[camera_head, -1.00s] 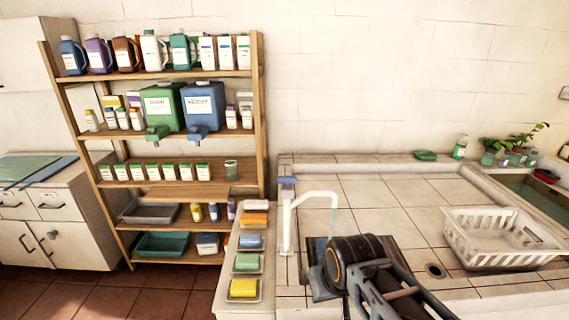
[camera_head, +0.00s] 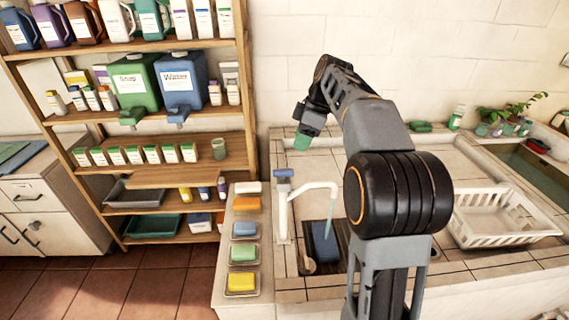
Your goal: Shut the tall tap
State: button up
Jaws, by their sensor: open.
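The tall tap (camera_head: 283,215) is white, with an upright post and a spout that bends over to the right. Its blue handle (camera_head: 284,174) sits on top of the post. A thin bluish stream of water (camera_head: 327,215) falls from the spout. The stream drops toward a dark sink (camera_head: 309,240) holding a blue item. My gripper (camera_head: 301,143) is open, points downward, and has a greenish tip. In the picture it is above and slightly right of the blue handle, apart from it. The gap between its fingers is too small to make out.
A wooden shelf (camera_head: 150,137) with bottles and jugs stands at left. Soap dishes (camera_head: 241,282) line the ledge left of the tap. A white basket (camera_head: 500,226) is on the tiled counter at right. Plants (camera_head: 510,115) stand at the back right. The counter behind the tap is mostly clear.

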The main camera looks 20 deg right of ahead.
aim_at(284, 170)
jog(key=w+a+f, duration=0.1)
jog(key=f, duration=0.3)
jog(key=w+a+f+n+p, duration=0.1)
jog(key=f, duration=0.3)
jog(key=w+a+f+n+p, duration=0.1)
jog(key=a+f, duration=0.1)
jog(key=f, duration=0.2)
jog(key=shift+w+y, duration=0.2)
jog(key=shift+y, duration=0.2)
grip_shut()
